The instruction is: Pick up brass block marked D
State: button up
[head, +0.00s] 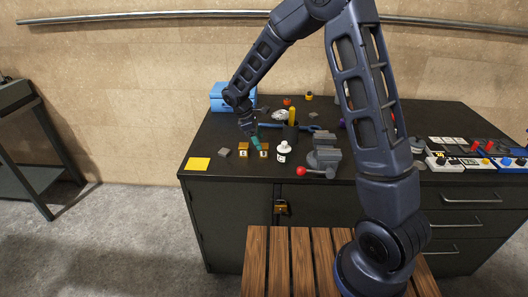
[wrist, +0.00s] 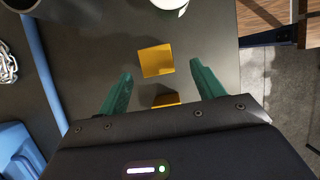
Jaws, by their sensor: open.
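Two brass blocks stand near the front edge of the dark bench. The right one (head: 264,148) is beside a white knobbed piece; the left one (head: 243,148) is a short way off. Each has a small pale letter tag, too small to read surely, so I cannot tell which is D. My gripper (head: 256,141) is low over the right block, its green fingers open. In the wrist view, that block's top (wrist: 156,61) lies between and slightly ahead of the fingertips (wrist: 160,70), with gaps on both sides. The other block (wrist: 166,99) is partly hidden by my gripper body.
The white knobbed piece (head: 283,150) and a grey vise (head: 324,158) with a red-ball handle are to the right. A grey block (head: 224,153) and yellow card (head: 198,163) are left. A blue bar (wrist: 38,70) and blue box (head: 220,103) lie behind.

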aim_at(263, 146)
jog(key=shift+x, duration=2.95)
jog(key=shift+w, duration=0.25)
jog(key=c, duration=1.4)
